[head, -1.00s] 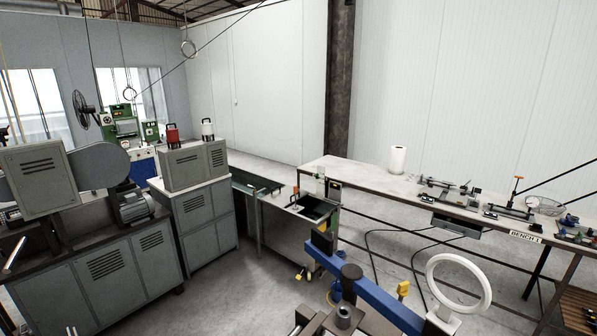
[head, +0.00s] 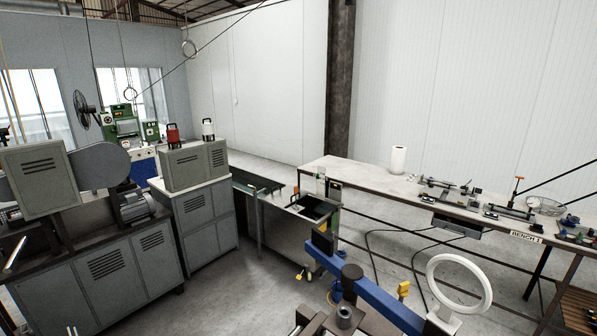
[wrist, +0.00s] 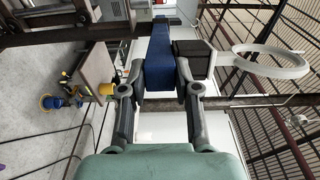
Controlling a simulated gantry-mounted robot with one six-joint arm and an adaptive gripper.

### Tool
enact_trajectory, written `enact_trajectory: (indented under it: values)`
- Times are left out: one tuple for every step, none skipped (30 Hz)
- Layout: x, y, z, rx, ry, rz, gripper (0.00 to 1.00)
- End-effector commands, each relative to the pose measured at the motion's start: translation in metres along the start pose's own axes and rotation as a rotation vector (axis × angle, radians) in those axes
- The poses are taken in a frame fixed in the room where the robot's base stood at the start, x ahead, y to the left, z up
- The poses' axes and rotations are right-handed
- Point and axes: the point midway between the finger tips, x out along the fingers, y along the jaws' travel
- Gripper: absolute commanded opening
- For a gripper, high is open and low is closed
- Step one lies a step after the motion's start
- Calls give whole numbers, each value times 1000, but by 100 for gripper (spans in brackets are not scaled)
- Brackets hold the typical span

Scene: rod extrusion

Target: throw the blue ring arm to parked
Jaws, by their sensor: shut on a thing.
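The blue ring arm (head: 375,300) is a long blue bar at the lower right of the head view. It runs from a dark block (head: 321,241) at its far end, past a dark round post (head: 351,283), towards a white ring (head: 459,284). In the wrist view, my gripper (wrist: 159,82) has its two fingers on either side of a blue bar (wrist: 160,55) and is shut on it. The white ring shows at the right of that view (wrist: 271,61). I cannot make out my gripper in the head view.
A long bench (head: 370,177) with fixtures and a white paper roll (head: 398,160) stands at the right. Grey machine cabinets (head: 110,265) fill the left, with a water trough (head: 312,207) at the middle. Open floor (head: 245,285) lies between them.

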Motion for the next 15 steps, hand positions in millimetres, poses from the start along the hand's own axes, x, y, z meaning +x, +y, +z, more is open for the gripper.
enact_trajectory:
  values:
    - [0, 0, 0, 0, 0, 0, 0]
    - [0, 0, 0, 0, 0, 0, 0]
    - [0, 0, 0, 0, 0, 0, 0]
    - [0, 0, 0, 0, 0, 0, 0]
    - [0, 0, -1, 0, 0, 0, 0]
    - [0, 1, -2, 0, 0, 0, 0]
    - [0, 1, -3, 1, 1, 0, 0]
    - [0, 1, -4, 1, 1, 0, 0]
    - [0, 2, -6, 0, 1, 0, 0]
    - [0, 2, -7, 0, 1, 0, 0]
    - [0, 2, -9, 0, 1, 0, 0]
    - [0, 2, -10, 0, 1, 0, 0]
    - [0, 2, -12, 0, 1, 0, 0]
    - [-1, 2, -13, 0, 2, 0, 0]
    - [-1, 2, -14, 0, 2, 0, 0]
